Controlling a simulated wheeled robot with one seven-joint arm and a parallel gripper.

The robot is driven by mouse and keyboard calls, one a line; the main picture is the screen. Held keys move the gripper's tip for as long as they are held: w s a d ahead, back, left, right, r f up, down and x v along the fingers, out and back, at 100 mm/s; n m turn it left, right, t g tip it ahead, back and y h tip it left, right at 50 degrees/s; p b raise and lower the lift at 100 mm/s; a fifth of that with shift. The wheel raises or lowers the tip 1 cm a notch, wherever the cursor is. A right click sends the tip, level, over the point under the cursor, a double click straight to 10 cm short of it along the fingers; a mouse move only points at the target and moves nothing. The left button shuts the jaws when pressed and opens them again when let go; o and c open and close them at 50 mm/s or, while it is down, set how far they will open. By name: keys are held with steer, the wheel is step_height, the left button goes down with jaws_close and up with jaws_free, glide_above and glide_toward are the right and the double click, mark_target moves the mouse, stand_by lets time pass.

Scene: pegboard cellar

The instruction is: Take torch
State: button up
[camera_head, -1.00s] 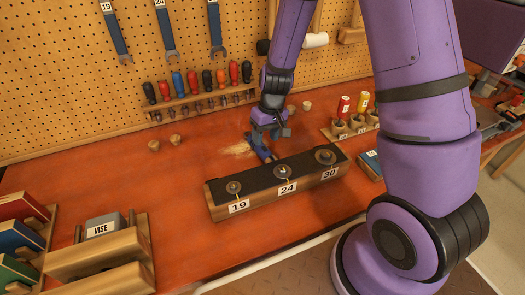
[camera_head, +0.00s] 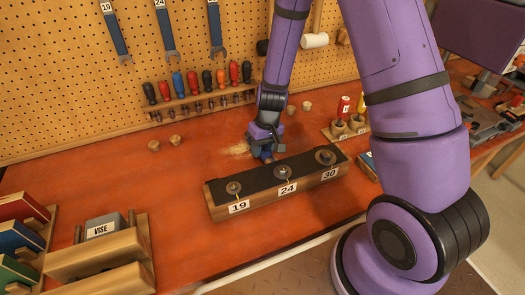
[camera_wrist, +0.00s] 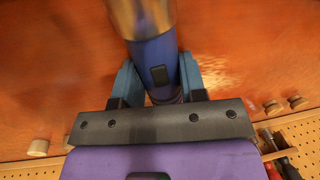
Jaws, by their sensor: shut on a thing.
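The torch (camera_wrist: 158,62) is a blue cylinder with a dark switch and a brownish, blurred head end, seen at the top centre of the wrist view. My gripper (camera_wrist: 160,80) has its two blue fingers on either side of the torch body, shut on it. In the head view my gripper (camera_head: 264,148) is low over the red bench, just behind the dark-topped block. There the torch is mostly hidden by the gripper and the block. I cannot tell whether the torch touches the bench.
The block labelled 19, 24 and 30 (camera_head: 262,205) stands just in front of my gripper. Screwdrivers (camera_head: 205,78) hang in a rack behind. Small wooden knobs (camera_head: 154,145) sit on the bench. A vise box (camera_head: 100,230) is at the front left. The bench's left middle is clear.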

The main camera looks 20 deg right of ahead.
steer(key=shift+r, duration=0.1)
step_height(320, 180, up, 10)
steer(key=shift+f, duration=0.1)
stand_by(0.5)
steer(key=shift+o, duration=1)
jaws_close()
